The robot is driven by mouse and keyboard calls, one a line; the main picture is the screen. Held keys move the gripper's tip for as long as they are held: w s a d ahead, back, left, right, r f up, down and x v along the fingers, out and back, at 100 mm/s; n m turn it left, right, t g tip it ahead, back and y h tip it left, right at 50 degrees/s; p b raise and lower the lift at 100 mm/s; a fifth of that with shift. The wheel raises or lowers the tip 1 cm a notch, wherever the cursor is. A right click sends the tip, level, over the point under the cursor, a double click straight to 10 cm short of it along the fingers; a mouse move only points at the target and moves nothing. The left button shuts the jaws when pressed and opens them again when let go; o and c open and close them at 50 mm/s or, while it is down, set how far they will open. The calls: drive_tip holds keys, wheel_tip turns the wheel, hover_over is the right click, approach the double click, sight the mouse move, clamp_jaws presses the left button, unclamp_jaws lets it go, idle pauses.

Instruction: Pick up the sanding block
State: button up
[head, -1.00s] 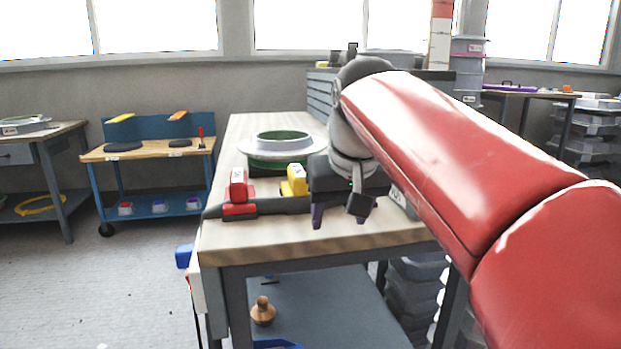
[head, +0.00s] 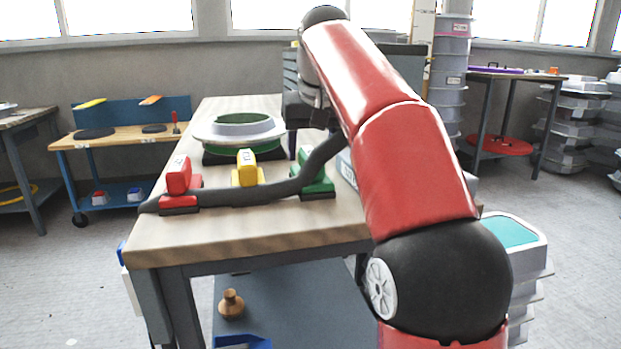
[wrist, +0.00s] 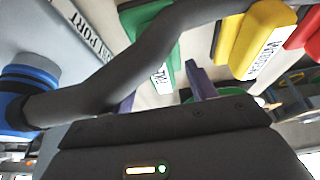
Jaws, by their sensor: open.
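Three handled blocks stand in a row on the workbench: a red one (head: 179,180), a yellow one (head: 246,168) and a green one (head: 322,183). I cannot tell which is the sanding block. In the wrist view the green block (wrist: 140,18) lies beyond my fingers, the yellow block (wrist: 258,35) is to its right and the red block (wrist: 305,30) is at the edge. My gripper (wrist: 163,90) is open and empty, its purple fingers apart. In the head view it is mostly hidden by my arm, behind the row.
A thick dark hose (head: 240,195) runs along the row and rises beside the green block, crossing close to my fingers in the wrist view (wrist: 125,75). A round mould (head: 238,128) stands behind the blocks. The bench front (head: 250,235) is clear.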

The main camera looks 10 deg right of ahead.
drive_tip(key=shift+x, duration=1.35)
drive_tip(key=shift+f, duration=0.15)
drive_tip(key=c, duration=1.2)
drive_tip(key=shift+o, duration=0.2)
